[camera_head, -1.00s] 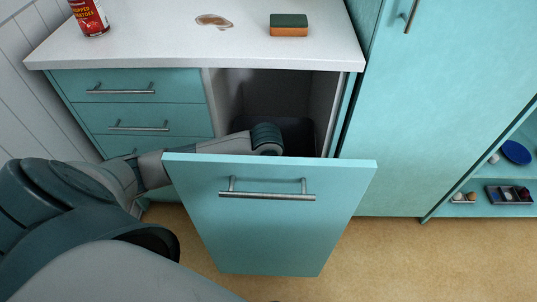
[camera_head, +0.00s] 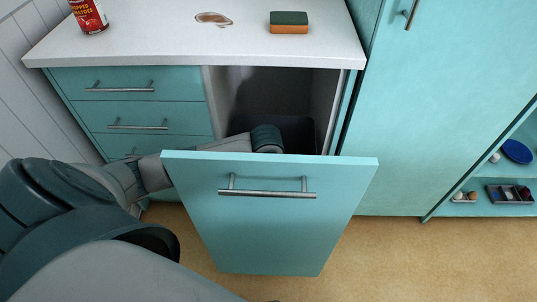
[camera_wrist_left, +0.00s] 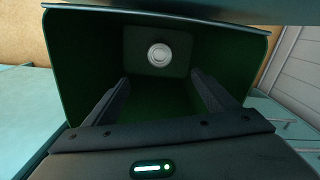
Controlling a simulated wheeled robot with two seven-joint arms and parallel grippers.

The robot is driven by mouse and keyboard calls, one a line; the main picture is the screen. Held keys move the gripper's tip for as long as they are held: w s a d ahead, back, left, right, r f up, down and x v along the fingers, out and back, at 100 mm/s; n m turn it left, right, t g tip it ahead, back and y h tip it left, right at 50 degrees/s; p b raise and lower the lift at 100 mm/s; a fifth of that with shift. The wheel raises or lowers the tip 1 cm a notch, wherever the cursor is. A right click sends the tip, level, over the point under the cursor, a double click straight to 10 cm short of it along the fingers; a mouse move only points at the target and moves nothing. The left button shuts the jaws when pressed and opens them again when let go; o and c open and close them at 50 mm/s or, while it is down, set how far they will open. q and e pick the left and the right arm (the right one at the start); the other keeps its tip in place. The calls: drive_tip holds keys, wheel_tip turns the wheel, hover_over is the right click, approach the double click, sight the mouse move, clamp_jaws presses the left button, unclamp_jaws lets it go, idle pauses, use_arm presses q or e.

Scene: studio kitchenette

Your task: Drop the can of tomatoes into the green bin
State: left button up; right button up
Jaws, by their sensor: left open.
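In the head view the pull-out front hides this gripper. My right gripper is not in view.
The teal pull-out front (camera_head: 268,220) with a bar handle stands out from the cabinet, my left arm reaching behind it. A sponge (camera_head: 289,22) and a brown spill (camera_head: 214,19) are on the counter (camera_head: 190,48). A tall teal cabinet (camera_head: 430,120) stands at right.

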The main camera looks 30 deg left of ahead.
use_arm(q)
wheel_tip(320, 180, up, 17)
drive_tip(key=p, duration=0.1)
drive_tip(key=shift+r, duration=0.2)
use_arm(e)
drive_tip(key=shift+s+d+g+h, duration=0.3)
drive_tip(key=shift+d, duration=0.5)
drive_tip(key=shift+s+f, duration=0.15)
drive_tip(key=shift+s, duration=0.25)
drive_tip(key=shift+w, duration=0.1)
